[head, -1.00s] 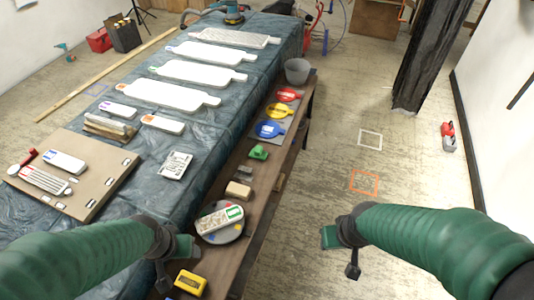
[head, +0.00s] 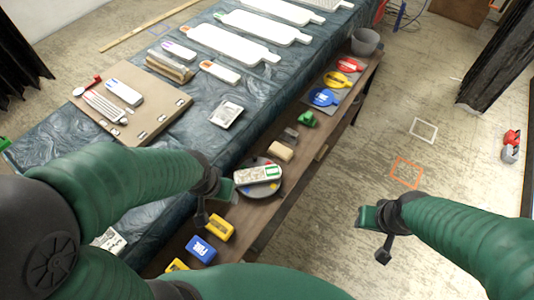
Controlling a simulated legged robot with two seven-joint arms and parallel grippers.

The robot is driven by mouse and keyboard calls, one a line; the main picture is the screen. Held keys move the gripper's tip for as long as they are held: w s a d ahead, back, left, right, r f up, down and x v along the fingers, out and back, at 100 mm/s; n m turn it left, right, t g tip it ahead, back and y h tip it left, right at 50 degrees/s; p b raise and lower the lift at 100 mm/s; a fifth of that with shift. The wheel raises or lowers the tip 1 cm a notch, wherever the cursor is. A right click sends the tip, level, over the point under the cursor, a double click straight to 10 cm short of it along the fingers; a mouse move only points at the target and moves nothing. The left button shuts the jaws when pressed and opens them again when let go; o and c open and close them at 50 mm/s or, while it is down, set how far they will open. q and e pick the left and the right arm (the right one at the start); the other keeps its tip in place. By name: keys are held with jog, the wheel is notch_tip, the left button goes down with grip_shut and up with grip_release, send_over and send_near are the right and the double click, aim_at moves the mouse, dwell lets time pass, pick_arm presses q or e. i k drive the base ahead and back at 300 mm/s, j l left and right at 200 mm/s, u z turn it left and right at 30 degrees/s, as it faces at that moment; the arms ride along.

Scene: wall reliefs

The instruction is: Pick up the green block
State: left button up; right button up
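A small green block (head: 307,119) with an uneven top stands on the narrow brown wooden bench, between a blue disc and a small grey block. My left gripper (head: 214,200) is near the bench's left edge, just left of a round plate, and nearer to me than the green block. My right gripper (head: 374,228) hangs over the floor to the right of the bench, apart from the block. I see nothing held in either gripper, but their finger gaps do not show clearly.
The brown bench (head: 262,222) also holds a round plate with a white tray (head: 257,174), a tan block (head: 280,151), yellow and blue boxes (head: 201,249), coloured discs and a grey bucket (head: 365,41). A cloth-covered table (head: 190,120) runs along its left. Floor is open at right.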

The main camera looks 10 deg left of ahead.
aim_at(306, 119)
jog(key=u, duration=0.5)
jog(key=i+l+u, duration=0.15)
jog(key=l+u, duration=0.25)
jog(key=i+l+u, duration=0.15)
jog(key=u, duration=0.2)
jog(key=l+u, duration=0.75)
jog(key=k+l+u, duration=0.2)
jog(key=l, duration=1.75)
jog(key=i, duration=0.1)
